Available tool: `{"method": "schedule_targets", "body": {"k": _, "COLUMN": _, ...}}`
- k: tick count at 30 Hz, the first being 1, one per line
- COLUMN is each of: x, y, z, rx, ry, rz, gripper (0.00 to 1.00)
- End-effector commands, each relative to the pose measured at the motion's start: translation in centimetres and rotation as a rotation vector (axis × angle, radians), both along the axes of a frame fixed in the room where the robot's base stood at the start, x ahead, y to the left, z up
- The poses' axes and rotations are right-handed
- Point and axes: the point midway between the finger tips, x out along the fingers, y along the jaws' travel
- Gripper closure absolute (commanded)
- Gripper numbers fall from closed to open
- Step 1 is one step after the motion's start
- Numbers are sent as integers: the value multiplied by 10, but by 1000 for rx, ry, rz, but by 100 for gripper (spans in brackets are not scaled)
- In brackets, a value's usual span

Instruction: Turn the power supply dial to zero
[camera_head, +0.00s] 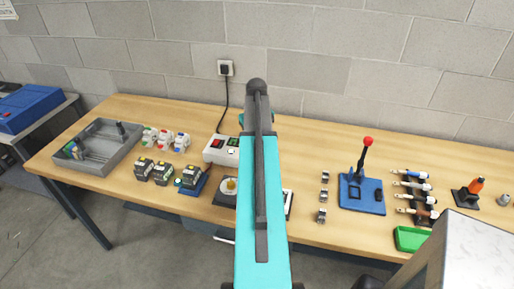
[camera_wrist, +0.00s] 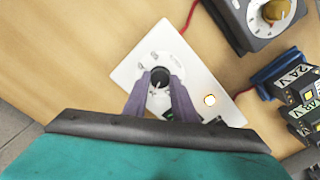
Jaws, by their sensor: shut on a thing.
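The power supply (camera_head: 217,156) is a white box with a red switch and a green display near the back of the bench. My arm covers its right part in the head view. In the wrist view, its white panel (camera_wrist: 127,73) carries a round black dial (camera_wrist: 160,75) on a pale scale. My gripper (camera_wrist: 160,84) has its two purple-grey fingers on either side of the dial, shut on it. The scale's marks and the dial's pointer are too small to read. In the head view my arm hides the dial and the fingertips.
A dark box with a yellowish knob (camera_wrist: 276,10) stands close by. Several labelled modules (camera_wrist: 300,97) and a blue dock (camera_wrist: 270,70) are near it. A red wire (camera_wrist: 191,14) runs past the panel. A grey tray (camera_head: 98,137) and a blue lever stand (camera_head: 362,197) sit farther off.

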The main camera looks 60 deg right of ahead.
Motion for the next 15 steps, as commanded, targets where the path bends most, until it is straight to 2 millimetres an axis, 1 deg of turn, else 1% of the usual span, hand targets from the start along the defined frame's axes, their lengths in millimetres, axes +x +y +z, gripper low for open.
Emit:
{"method": "schedule_targets", "body": {"k": 5, "x": 1, "y": 1, "z": 1, "rx": 2, "ry": -1, "rz": 53, "gripper": 88}}
{"method": "schedule_targets", "body": {"k": 15, "x": 1, "y": 1, "z": 1, "rx": 1, "ry": -2, "rz": 279, "gripper": 88}}
